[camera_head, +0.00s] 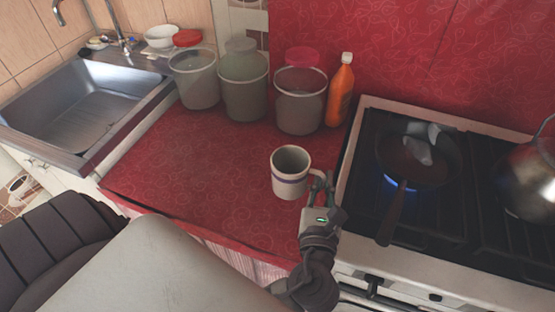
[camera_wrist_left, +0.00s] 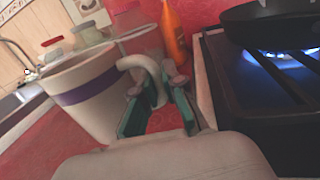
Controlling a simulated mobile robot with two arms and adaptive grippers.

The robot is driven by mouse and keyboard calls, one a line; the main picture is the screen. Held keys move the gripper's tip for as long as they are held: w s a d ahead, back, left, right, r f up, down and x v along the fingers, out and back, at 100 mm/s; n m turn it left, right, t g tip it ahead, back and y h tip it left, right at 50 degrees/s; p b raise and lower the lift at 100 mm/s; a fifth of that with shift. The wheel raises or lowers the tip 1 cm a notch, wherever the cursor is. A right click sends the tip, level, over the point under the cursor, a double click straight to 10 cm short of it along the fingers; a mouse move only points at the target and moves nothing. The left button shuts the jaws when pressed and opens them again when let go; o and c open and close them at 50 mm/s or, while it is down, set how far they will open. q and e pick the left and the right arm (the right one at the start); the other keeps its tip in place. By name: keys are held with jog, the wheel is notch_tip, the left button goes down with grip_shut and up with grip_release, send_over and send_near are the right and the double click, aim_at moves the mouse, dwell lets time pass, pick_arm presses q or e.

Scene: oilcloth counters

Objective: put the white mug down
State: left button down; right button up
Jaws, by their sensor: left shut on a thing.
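The white mug (camera_head: 290,177) has a purple band and is upright over the red oilcloth counter (camera_head: 190,165), near the stove. It also shows large in the left wrist view (camera_wrist_left: 88,92), with the counter below it. My left gripper (camera_head: 319,184) is at the mug's right side, shut on its handle; the fingers also show around the handle in the left wrist view (camera_wrist_left: 158,92). I cannot tell whether the mug's base touches the counter. My right gripper is not in view.
Several buckets (camera_head: 243,88) and an orange bottle (camera_head: 340,92) stand along the back. At the right is a stove (camera_head: 365,215) with a lit burner, a pan (camera_head: 402,165) and a kettle (camera_head: 532,180). A sink (camera_head: 85,105) is at the left. The counter left of the mug is clear.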

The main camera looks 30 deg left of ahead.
aim_at(291, 173)
pick_arm(q)
jog(key=a+f, duration=0.1)
jog(key=a, duration=0.1)
jog(key=w+a+f, duration=0.1)
jog(key=a+f, duration=0.1)
jog(key=a, duration=0.1)
jog(key=w+a+f, duration=0.1)
jog(key=a+f, duration=0.1)
jog(key=a, duration=0.1)
jog(key=shift+a, duration=0.15)
jog(key=shift+w+a+f, duration=0.1)
jog(key=shift+a+f, duration=0.05)
jog(key=shift+a, duration=0.1)
jog(key=shift+f+b, duration=0.6)
jog(key=shift+f, duration=1.4)
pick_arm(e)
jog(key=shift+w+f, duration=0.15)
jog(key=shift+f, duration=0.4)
pick_arm(q)
jog(key=shift+f, duration=0.1)
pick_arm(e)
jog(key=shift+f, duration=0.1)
pick_arm(q)
jog(key=c, duration=1.3)
grip_release()
jog(key=shift+o, duration=0.2)
